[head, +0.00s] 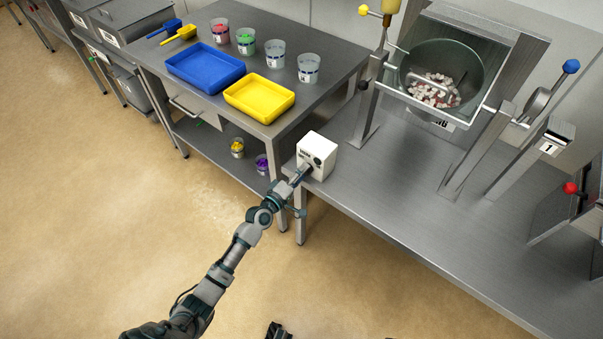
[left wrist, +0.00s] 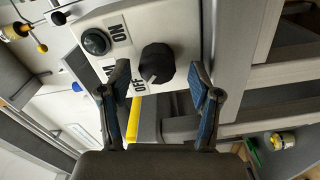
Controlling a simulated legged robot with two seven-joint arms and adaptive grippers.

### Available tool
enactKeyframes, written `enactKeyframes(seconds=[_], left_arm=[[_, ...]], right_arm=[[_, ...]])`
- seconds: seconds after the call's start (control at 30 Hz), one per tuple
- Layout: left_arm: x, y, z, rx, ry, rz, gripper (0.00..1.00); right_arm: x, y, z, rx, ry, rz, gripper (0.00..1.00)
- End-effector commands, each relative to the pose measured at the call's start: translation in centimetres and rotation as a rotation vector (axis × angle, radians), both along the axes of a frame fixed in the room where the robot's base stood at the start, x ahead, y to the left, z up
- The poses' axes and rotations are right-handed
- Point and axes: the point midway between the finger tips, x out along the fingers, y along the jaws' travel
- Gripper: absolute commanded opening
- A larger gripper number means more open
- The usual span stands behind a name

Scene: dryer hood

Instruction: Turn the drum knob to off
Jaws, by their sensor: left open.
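A white control box (head: 314,152) stands at the near left corner of the steel bench. In the left wrist view, its face carries a round black drum knob (left wrist: 157,62), a dark green button (left wrist: 95,41) and ON and OFF lettering, which appears turned sideways. A small pale mark shows on the knob's lower edge; I cannot tell for certain which label it points at. My left gripper (left wrist: 158,82) is open, with its fingers on either side of the knob in the picture and no visible contact. In the head view, the left gripper (head: 300,177) is close to the box's front.
A steel drum (head: 452,65) with pale pieces inside stands behind on the bench (head: 400,185). The left table holds a blue tray (head: 205,66), a yellow tray (head: 260,97) and several cups. A lever with a red ball (head: 570,188) is at right. Floor on the left is clear.

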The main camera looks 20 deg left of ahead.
Motion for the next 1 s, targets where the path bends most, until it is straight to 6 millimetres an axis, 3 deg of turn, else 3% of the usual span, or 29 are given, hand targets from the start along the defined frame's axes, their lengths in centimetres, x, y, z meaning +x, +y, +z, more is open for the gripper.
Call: enactKeyframes(seconds=[0.17, 0.5, 0.7, 1.0], left_arm=[[-0.9, 0.3, -0.2, -0.001, 0.003, 0.000, 0.63], [-7.6, 2.9, -0.3, 0.001, 0.004, 0.000, 0.63], [-10.3, 4.0, -0.3, 0.001, 0.004, 0.001, 0.63], [-11.1, 4.3, -0.2, -0.002, 0.001, 0.001, 0.63]], right_arm=[[-0.2, 0.1, 0.0, 0.001, 0.001, 0.002, 0.00], [-0.1, 0.0, 0.0, 0.000, 0.000, 0.001, 0.00], [0.0, 0.0, 0.0, 0.000, 0.000, 0.000, 0.00], [0.0, 0.0, 0.0, 0.000, 0.000, 0.000, 0.00]])
